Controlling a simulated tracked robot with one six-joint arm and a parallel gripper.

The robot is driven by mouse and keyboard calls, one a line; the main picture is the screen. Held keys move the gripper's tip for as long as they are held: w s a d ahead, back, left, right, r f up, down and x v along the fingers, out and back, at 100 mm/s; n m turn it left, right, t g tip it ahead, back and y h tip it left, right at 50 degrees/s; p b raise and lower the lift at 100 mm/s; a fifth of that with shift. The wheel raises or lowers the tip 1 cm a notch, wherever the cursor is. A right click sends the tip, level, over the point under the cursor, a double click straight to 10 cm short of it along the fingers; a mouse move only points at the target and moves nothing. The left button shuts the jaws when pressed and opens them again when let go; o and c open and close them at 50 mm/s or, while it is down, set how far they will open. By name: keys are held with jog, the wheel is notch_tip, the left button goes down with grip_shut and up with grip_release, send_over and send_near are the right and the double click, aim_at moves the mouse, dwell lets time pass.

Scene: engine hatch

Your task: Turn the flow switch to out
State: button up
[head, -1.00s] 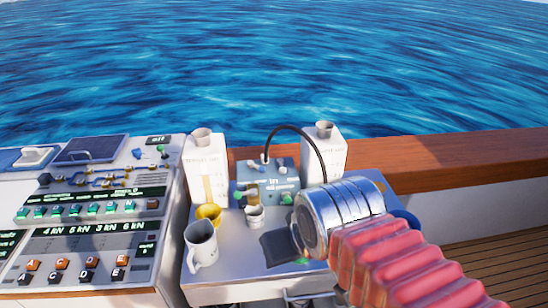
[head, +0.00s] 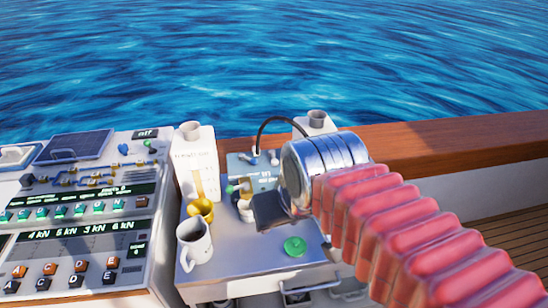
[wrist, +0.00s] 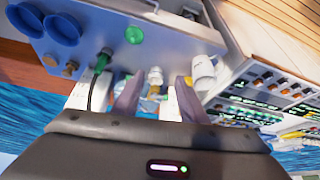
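A blue-grey box (head: 240,160) with small levers, a green knob and a black hose stands at the back of the grey table. I cannot tell which of its fittings is the flow switch, as the lettering is too small. My gripper (head: 268,210) is above the table in front of the box, and my silver wrist hides the box's right side. In the wrist view, the two fingers of my gripper (wrist: 158,98) stand apart with nothing held. Part of the blue box and a brass-and-white fitting (wrist: 154,77) show beyond and between them.
A white mug (head: 194,242) and a yellow cup (head: 201,210) stand left of my gripper. White containers (head: 196,160) flank the box. A green disc (head: 294,246) lies on the clear front table area (head: 240,270). A control console (head: 85,210) is at left, a wooden rail (head: 430,150) behind.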

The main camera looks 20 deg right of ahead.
jog(key=w+d+r+m+g, duration=0.1)
jog(key=w+r, duration=0.2)
jog(key=w, duration=0.2)
jog(key=w+d+r+m, duration=0.1)
jog(key=w+r, duration=0.2)
jog(key=w, duration=0.2)
jog(key=m+g, duration=0.4)
send_over(275, 159)
notch_tip(275, 159, down, 8)
jog(key=shift+s+a+r, duration=0.1)
notch_tip(275, 159, down, 14)
jog(key=shift+r, duration=0.1)
jog(key=shift+c, duration=0.3)
